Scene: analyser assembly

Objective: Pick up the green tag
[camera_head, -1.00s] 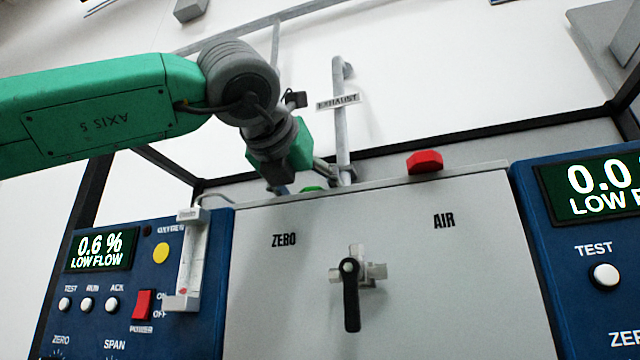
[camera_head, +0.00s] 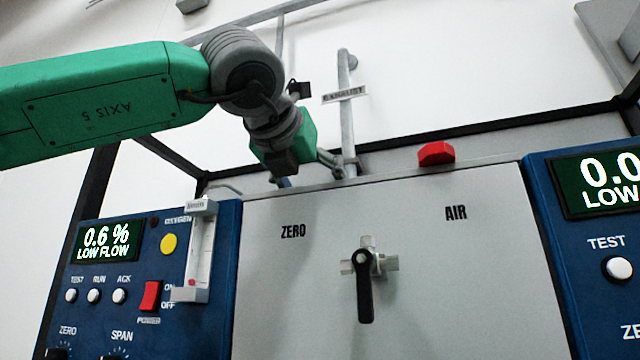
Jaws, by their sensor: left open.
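My left gripper (camera_head: 312,177) hangs at the top edge of the grey panel (camera_head: 300,280), above the word ZERO. One fingertip shows left of the gap and the other finger reaches right towards the pipe; the jaws are open. The green tag cannot be made out now. A small green piece showed at the panel's top edge, below the gripper, a second ago. I cannot tell whether it is hidden by the gripper or behind the edge. A red tag (camera_head: 436,153) sits on the same edge, above AIR. My right gripper is not in view.
A black-handled valve (camera_head: 365,285) sticks out of the panel. Blue analyser units flank it, the left one (camera_head: 130,290) with a flowmeter (camera_head: 199,252). A vertical exhaust pipe (camera_head: 346,120) and a black frame bar (camera_head: 500,126) stand behind the gripper.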

